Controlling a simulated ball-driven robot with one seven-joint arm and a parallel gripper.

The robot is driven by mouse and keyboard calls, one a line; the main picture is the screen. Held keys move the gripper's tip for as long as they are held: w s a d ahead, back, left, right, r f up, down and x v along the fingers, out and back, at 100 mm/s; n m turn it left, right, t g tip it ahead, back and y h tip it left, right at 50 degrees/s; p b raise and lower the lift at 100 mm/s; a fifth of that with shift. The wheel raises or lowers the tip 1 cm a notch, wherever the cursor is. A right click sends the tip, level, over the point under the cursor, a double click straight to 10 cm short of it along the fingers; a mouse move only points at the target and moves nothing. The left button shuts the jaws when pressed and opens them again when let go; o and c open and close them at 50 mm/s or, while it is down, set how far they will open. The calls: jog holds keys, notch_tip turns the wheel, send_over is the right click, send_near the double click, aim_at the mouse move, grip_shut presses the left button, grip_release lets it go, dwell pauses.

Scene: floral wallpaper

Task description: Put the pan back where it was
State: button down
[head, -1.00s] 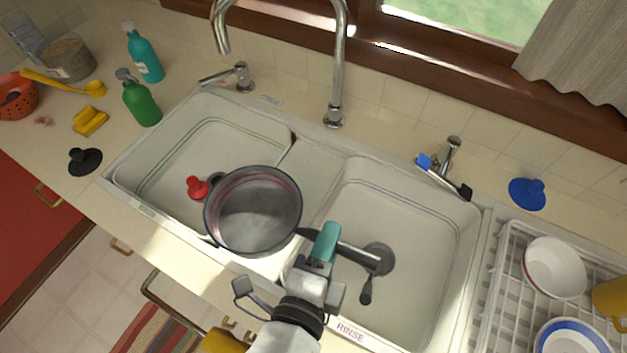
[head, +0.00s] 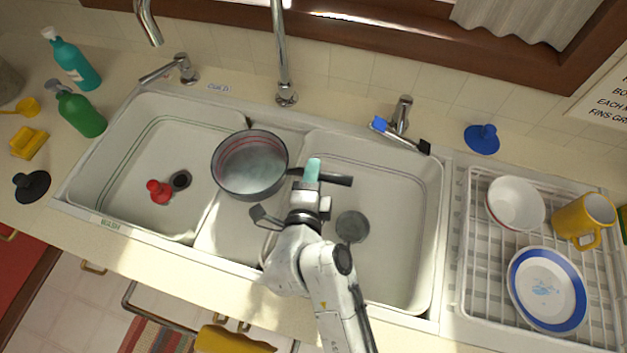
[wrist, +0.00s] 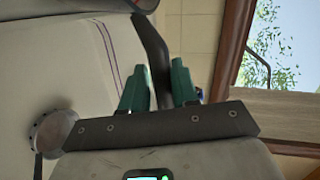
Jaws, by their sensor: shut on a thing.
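The pan (head: 250,168) is a grey metal pan with a reddish ring inside. In the head view it is held over the divider between the two sink basins, overlapping the left basin's edge. Its dark handle (head: 338,180) points right. My gripper (head: 312,172) has teal fingertips and is shut on this handle. In the wrist view the handle (wrist: 155,55) runs between the teal fingers (wrist: 160,88), with a bit of the pan at the top left edge. Whether the pan's base touches the divider cannot be told.
The left basin (head: 120,150) holds a red stopper (head: 158,191). The right basin (head: 400,240) has a drain (head: 351,227). A brush (head: 400,134) lies at its back edge. A dish rack (head: 465,270) with bowl, plate and mug stands right. Faucets (head: 283,60) rise behind.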

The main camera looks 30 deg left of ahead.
notch_tip(320, 180, down, 3)
jog(key=shift+w+a+f+b, duration=0.1)
jog(key=shift+b, duration=0.3)
jog(key=c, duration=0.8)
grip_release()
jog(key=shift+f, duration=0.1)
jog(key=shift+c, duration=0.2)
jog(key=v, duration=1.2)
